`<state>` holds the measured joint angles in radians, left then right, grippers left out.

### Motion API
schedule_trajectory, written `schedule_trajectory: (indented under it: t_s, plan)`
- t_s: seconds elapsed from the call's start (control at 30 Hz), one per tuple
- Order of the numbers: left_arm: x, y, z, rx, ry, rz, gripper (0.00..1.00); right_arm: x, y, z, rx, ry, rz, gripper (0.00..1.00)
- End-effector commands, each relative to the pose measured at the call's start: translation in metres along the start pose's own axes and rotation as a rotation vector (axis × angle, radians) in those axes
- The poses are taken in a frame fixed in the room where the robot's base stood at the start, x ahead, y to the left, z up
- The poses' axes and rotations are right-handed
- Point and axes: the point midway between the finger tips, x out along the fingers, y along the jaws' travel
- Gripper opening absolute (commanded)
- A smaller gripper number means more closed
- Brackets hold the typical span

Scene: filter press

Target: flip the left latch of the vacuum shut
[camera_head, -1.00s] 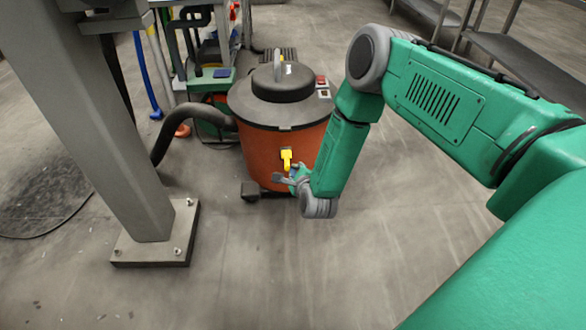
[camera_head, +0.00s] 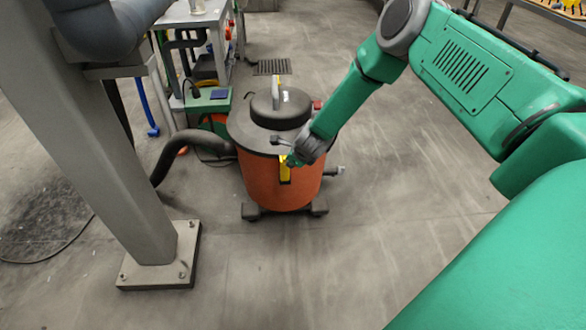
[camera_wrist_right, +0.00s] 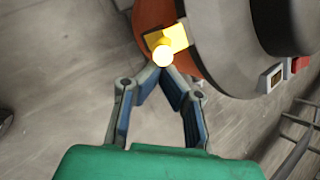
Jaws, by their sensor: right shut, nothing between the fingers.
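The vacuum (camera_head: 258,180) has an orange drum and a dark grey lid; it stands on the floor at the middle of the head view. A yellow latch (camera_head: 285,172) is on the front of its drum, partly covered by my right gripper (camera_head: 291,160). In the right wrist view, the yellow latch (camera_wrist_right: 168,42) has a bright rounded end, and the vacuum's lid (camera_wrist_right: 220,50) lies to its right. My right gripper (camera_wrist_right: 164,72) is shut and empty, its fingertips just below the latch. I cannot tell whether they touch. My left gripper is out of view.
A grey steel column (camera_head: 110,140) with a bolted foot plate stands at the left. A black hose (camera_head: 180,150) runs from the vacuum's left side. A red switch (camera_wrist_right: 299,64) shows on the lid. The floor in front of the vacuum is clear.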

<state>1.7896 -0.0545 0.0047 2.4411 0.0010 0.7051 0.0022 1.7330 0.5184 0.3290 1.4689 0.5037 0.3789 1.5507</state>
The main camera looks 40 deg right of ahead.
Motion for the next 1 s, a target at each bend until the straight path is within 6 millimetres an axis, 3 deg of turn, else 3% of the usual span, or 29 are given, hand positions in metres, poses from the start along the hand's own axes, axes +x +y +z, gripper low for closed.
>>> schedule_trajectory:
  t_s: [1.0]
  plan:
    - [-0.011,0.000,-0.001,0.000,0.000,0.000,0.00,-0.012,-0.004,0.004,0.001,0.003,0.000,0.00]
